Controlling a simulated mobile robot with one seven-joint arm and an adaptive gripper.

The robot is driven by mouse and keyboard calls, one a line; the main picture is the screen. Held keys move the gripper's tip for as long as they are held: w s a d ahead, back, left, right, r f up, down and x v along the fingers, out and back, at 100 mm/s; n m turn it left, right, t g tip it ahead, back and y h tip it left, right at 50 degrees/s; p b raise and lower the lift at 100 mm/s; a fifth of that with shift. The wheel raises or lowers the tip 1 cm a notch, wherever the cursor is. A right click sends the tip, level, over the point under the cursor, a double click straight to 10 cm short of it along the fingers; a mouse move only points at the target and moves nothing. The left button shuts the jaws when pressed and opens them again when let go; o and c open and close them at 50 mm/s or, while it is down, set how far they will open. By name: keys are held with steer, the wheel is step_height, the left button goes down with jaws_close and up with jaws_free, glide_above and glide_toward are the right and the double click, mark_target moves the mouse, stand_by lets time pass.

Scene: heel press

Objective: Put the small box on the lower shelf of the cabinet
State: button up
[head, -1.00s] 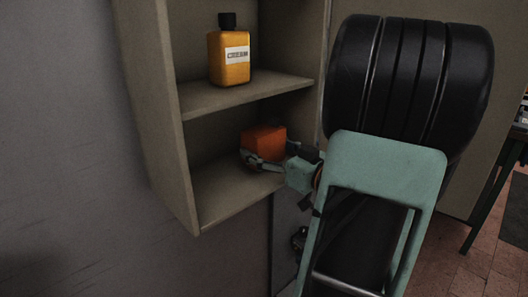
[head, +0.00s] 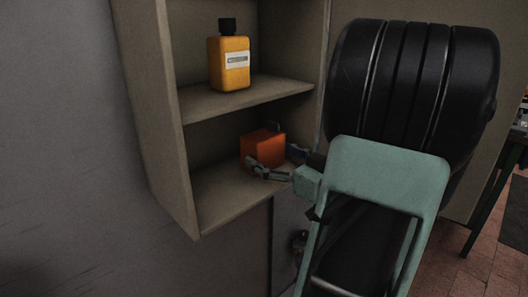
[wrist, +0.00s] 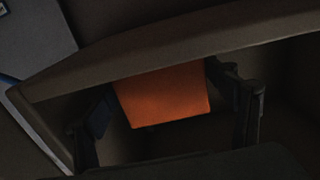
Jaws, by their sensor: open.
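The small orange-red box (head: 262,147) sits in the lower compartment of the wall cabinet, on its lower shelf (head: 222,200). My gripper (head: 270,165) is at the compartment's front opening, its fingers apart on either side of the box's near end. The shelf board above hides part of the box there. Whether the left finger still touches the box is hard to tell.
A yellow bottle (head: 230,62) with a black cap stands on the upper shelf (head: 240,95), above my gripper. The cabinet's left side wall (head: 160,120) is close by. The lower shelf's front left part is bare.

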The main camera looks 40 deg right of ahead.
steer(key=s, duration=0.9)
steer(key=shift+s+d+p, duration=0.3)
steer(key=shift+d+p, duration=0.1)
